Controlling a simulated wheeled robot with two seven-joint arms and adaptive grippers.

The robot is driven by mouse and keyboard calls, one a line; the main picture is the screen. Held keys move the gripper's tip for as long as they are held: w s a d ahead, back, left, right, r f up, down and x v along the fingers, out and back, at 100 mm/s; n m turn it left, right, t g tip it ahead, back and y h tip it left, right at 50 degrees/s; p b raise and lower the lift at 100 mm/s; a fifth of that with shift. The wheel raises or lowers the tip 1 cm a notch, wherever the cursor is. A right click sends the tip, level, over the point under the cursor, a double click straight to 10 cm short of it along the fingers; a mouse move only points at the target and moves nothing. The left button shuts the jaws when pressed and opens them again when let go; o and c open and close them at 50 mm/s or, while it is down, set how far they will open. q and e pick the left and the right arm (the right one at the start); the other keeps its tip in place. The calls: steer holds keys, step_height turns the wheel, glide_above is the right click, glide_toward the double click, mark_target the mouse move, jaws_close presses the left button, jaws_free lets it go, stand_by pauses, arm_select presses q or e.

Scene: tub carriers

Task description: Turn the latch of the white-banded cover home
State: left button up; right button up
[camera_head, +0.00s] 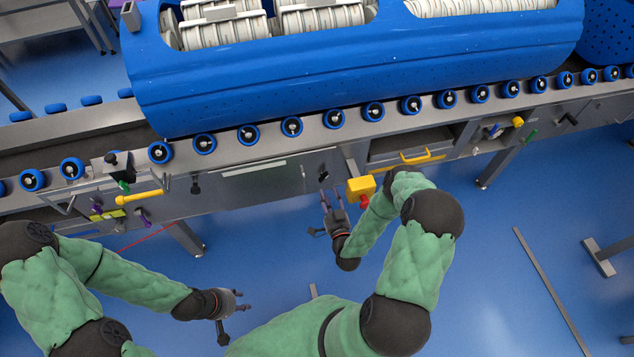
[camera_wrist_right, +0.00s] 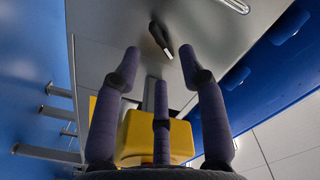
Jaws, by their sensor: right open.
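The cover is a grey panel on the conveyor's front side, with a white band (camera_head: 254,168) along it. A small black latch (camera_head: 323,174) sits at its right end. In the right wrist view the black latch (camera_wrist_right: 160,38) stands tilted on the grey face, just beyond my fingertips. My right gripper (camera_head: 332,194) is open and empty, pointing up at the latch; its fingers (camera_wrist_right: 160,60) are spread with a gap to the latch. My left gripper (camera_head: 240,308) is open and empty over the blue floor, away from the conveyor.
A yellow box (camera_head: 360,188) with a red button stands right beside my right gripper. A drawer with a yellow handle (camera_head: 415,157) is further right. A yellow lever (camera_head: 140,198) is at the left. A big blue tub (camera_head: 350,80) lies on the rollers above.

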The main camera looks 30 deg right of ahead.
mark_target(323, 180)
steer(key=b+x, duration=0.2)
steer(key=x, duration=0.3)
steer(key=shift+w+d+f, duration=0.1)
steer(key=shift+w, duration=0.3)
steer(key=shift+w+d, duration=0.15)
steer(key=shift+w, duration=0.45)
jaws_close()
